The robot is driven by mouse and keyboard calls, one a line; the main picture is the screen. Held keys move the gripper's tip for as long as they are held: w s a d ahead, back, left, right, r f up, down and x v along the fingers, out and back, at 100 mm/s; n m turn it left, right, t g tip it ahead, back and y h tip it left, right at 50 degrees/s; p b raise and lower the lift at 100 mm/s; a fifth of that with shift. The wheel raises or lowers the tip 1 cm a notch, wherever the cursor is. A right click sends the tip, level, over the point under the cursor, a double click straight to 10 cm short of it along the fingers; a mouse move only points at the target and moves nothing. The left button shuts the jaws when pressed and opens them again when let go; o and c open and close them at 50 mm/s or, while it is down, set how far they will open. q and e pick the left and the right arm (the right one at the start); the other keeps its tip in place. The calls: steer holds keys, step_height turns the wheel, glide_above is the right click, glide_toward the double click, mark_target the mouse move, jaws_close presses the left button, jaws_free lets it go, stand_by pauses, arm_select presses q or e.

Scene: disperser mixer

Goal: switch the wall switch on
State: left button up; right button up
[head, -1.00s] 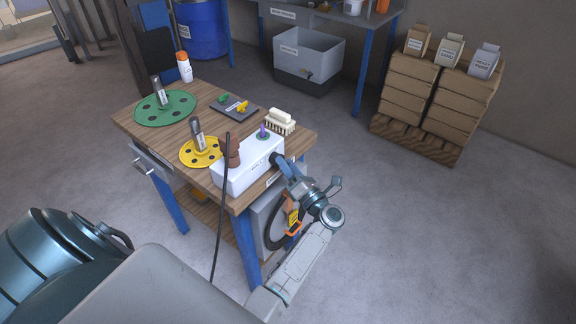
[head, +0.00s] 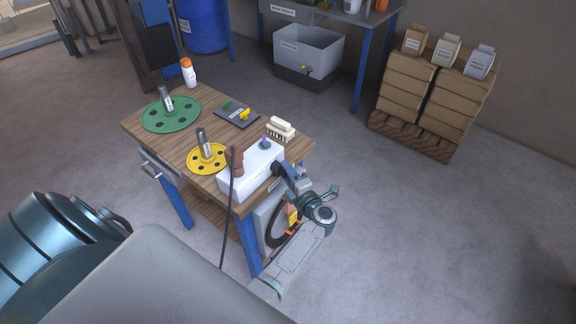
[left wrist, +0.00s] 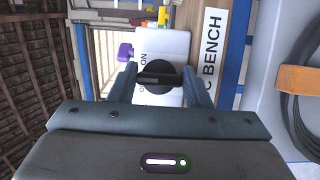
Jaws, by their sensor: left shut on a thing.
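The wall switch is a black round knob (left wrist: 158,88) with a raised bar, on the end face of a white box (head: 238,181) at the table's near right corner. The word ON shows beside the knob in the left wrist view; other lettering is partly covered. My left gripper (head: 284,171) is at that face, and in the left wrist view its fingers (left wrist: 160,78) are shut on the knob's bar from both sides. The bar lies across the picture from finger to finger. My right gripper is not in view.
A brown grip with a black cable (head: 230,215) is at the box's left. A brush (head: 281,129), yellow disc (head: 207,160) and green disc (head: 171,115) are on the table (head: 158,142). An orange clamp (head: 292,217) hangs below.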

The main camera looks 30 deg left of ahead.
arm_select(q)
steer(key=shift+a+r+m+g+h+p, duration=0.1)
steer(key=shift+m+g+h+p, duration=0.5)
steer(key=shift+m+p, duration=1.3)
steer(key=shift+r+m+g+h+p, duration=0.1)
steer(key=shift+m+g+h+p, duration=0.5)
steer(key=shift+m+p, duration=1.25)
steer(key=shift+f, duration=0.1)
steer(key=o, duration=1)
